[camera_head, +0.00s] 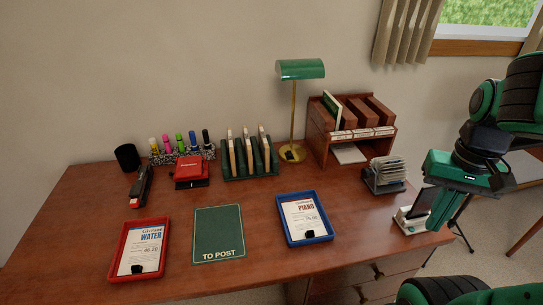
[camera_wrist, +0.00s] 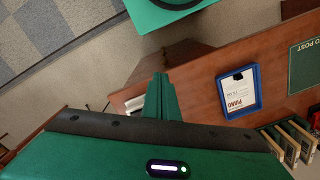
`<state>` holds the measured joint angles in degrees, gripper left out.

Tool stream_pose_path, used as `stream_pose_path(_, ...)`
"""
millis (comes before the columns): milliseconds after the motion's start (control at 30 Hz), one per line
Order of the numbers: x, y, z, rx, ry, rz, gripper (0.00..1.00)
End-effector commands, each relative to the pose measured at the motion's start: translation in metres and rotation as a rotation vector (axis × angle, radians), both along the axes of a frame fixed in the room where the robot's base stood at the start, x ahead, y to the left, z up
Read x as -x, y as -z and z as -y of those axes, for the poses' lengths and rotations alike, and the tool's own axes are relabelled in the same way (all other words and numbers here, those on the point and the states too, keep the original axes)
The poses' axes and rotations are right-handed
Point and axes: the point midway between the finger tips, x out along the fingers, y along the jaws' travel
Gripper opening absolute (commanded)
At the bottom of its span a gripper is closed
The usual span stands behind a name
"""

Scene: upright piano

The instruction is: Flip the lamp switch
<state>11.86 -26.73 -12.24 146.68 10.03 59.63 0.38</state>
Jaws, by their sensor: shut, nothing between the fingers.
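The desk lamp (camera_head: 300,69) has a green shade on a thin brass stem and stands at the back of the desk, left of the wooden letter rack. Its base (camera_head: 292,153) has a small dark part that may be the switch, too small to tell. The lamp does not show in the wrist view. My gripper (camera_head: 437,228) points down at the desk's right end, well to the right of and nearer than the lamp. In the wrist view my gripper (camera_wrist: 159,75) has its green fingers together, with nothing between them.
The wooden letter rack (camera_head: 350,125) and a card file (camera_head: 384,175) stand between my gripper and the lamp. A white device (camera_head: 405,227) is beside my gripper.

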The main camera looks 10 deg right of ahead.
Motion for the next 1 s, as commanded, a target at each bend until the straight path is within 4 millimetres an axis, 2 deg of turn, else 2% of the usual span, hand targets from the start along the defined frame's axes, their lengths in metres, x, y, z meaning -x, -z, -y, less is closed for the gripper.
stream_pose_path(300, -0.001, 0.000, 0.000, 0.001, -0.001, 0.001, 0.00)
stream_pose_path(367, 0.007, -0.004, 0.001, 0.004, -0.015, 0.021, 0.00)
stream_pose_path(467, -0.012, -0.001, 0.005, 0.025, -0.076, 0.054, 0.00)
stream_pose_path(567, -0.053, 0.007, 0.010, 0.066, -0.197, 0.118, 0.00)
stream_pose_path(767, -0.168, 0.026, 0.005, 0.183, -0.536, 0.315, 0.00)
stream_pose_path(867, -0.225, 0.034, -0.009, 0.246, -0.706, 0.423, 0.00)
stream_pose_path(1000, -0.302, 0.046, -0.040, 0.349, -0.929, 0.581, 0.00)
